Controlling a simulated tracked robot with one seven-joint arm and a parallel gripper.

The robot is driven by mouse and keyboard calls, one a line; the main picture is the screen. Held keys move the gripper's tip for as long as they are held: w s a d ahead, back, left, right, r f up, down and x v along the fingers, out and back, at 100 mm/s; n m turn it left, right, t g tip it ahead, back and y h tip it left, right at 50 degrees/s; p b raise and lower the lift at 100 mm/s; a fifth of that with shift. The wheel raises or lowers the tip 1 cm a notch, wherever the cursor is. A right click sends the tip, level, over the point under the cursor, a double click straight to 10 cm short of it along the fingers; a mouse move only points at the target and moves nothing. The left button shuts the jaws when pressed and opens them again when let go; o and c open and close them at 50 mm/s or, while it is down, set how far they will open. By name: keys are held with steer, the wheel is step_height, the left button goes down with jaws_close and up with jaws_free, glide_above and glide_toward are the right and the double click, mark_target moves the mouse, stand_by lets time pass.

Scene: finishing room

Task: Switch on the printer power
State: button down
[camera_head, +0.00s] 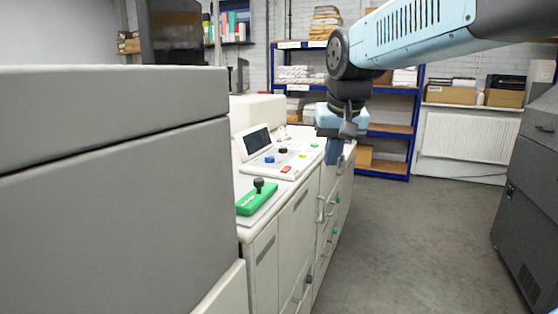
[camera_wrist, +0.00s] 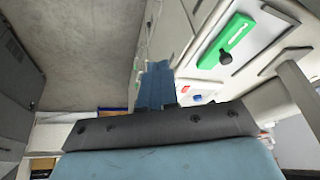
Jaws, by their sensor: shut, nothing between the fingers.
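The printer (camera_head: 285,228) is a long off-white machine with a sloped control panel (camera_head: 290,160) that carries a dark screen and several coloured buttons. Nearer on its top is a green plate with a black knob (camera_head: 258,190). The green plate (camera_wrist: 228,40) and its knob also show at the upper right of the wrist view. My gripper (camera_head: 334,155) points down beside the panel's right end, over or just past the printer's front edge. Its blue fingers (camera_wrist: 156,85) are together and hold nothing. I cannot tell which control is the power switch.
A large grey cabinet (camera_head: 110,180) fills the near left. Blue shelving (camera_head: 390,150) with boxes stands at the back, beside a white radiator (camera_head: 463,136). A dark grey machine (camera_head: 530,190) is at the right. The floor (camera_head: 400,240) between is clear. Handles protrude from the printer's front.

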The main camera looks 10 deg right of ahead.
steer(key=w+r+m+g, duration=0.1)
steer(key=w+r, duration=0.1)
steer(key=w, duration=0.7)
steer(key=w+r+m, duration=0.1)
steer(key=w+r, duration=0.2)
steer(key=w, duration=0.5)
steer(key=w+a+f+m+g, duration=0.1)
steer(key=w+f+m+g, duration=0.1)
steer(key=w, duration=1.7)
step_height(320, 180, down, 2)
steer(key=shift+f+m+h, duration=0.2)
steer(key=shift+m+h, duration=0.1)
steer(key=shift+m, duration=0.4)
